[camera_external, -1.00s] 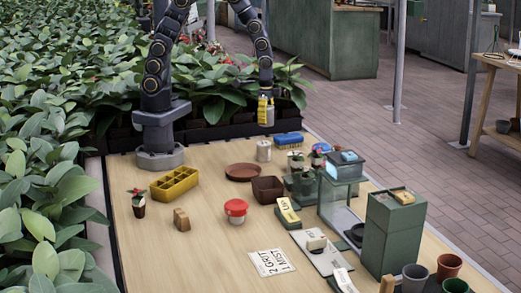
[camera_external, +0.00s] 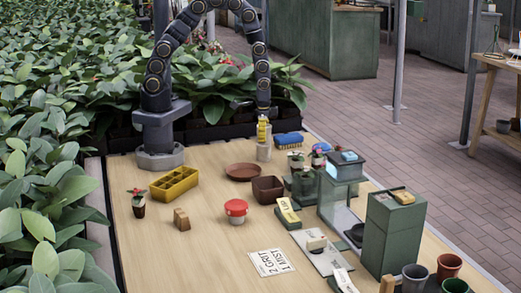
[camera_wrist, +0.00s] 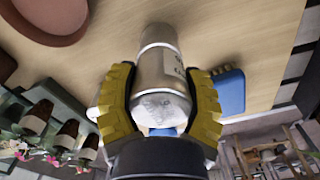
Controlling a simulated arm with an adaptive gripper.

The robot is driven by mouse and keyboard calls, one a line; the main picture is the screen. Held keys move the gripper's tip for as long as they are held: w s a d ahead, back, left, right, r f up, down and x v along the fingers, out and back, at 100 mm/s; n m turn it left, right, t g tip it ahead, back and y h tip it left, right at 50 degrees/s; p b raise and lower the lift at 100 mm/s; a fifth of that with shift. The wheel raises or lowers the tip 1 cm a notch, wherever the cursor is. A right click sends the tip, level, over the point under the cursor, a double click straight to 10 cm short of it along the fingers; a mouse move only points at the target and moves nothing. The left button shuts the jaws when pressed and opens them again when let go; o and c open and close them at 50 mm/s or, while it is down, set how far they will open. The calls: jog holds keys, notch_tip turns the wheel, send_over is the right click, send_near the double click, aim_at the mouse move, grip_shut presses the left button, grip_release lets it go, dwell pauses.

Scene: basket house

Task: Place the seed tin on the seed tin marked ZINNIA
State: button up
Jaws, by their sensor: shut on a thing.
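My gripper (camera_external: 263,131) is shut on a plain silver-grey seed tin, its yellow fingers on either side of it. In the wrist view the held tin (camera_wrist: 160,103) is between the fingers (camera_wrist: 160,108). A second silver tin (camera_external: 264,152) stands on the table directly below my gripper.
A blue brush (camera_external: 288,139) lies close right of the standing tin. A brown saucer (camera_external: 242,172), potted plants (camera_external: 297,162) and a square dark pot (camera_external: 267,189) are nearby. A yellow tray (camera_external: 174,184) is at left. The front-left table is mostly clear.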

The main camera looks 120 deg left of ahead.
jog(key=shift+f, duration=0.1)
jog(key=o, duration=1.1)
jog(key=shift+o, duration=0.2)
notch_tip(320, 180, up, 12)
jog(key=shift+d+r, duration=0.1)
jog(key=shift+r, duration=0.05)
jog(key=s+d+r+m, duration=0.2)
jog(key=s+d+r, duration=0.4)
jog(key=s+d, duration=0.2)
jog(key=s+d+r+m+g, duration=0.1)
jog(key=s+d+r, duration=0.5)
jog(key=s+d, duration=0.3)
jog(key=shift+s+m+g, duration=0.3)
jog(key=shift+s+m, duration=0.1)
jog(key=shift+s, duration=0.05)
